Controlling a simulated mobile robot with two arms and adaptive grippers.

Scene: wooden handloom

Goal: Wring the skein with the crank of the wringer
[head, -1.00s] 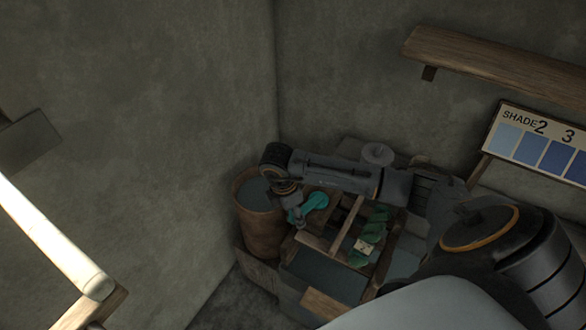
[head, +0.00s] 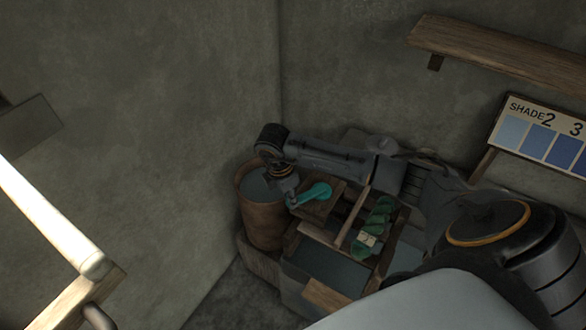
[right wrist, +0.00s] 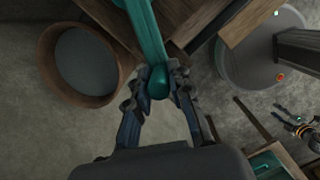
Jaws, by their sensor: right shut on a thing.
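The teal crank (head: 318,191) of the wooden wringer (head: 352,222) is at the wringer's left end in the head view. My right gripper (head: 291,201) is at the crank's left end. In the right wrist view the fingers (right wrist: 159,84) are closed around the rounded teal handle (right wrist: 158,82), and the crank's arm (right wrist: 146,28) runs up from it. The green skein (head: 377,222) is on the right side of the wringer and looks twisted into lobes, with a pale tag (head: 367,240) near its lower end.
A brown bucket (head: 263,222) with grey contents stands left of the crank; it also shows in the right wrist view (right wrist: 58,89). Bare walls close in behind and left. A shelf (head: 500,53) and a shade board (head: 540,135) are at the right. A pale beam (head: 45,215) is at left.

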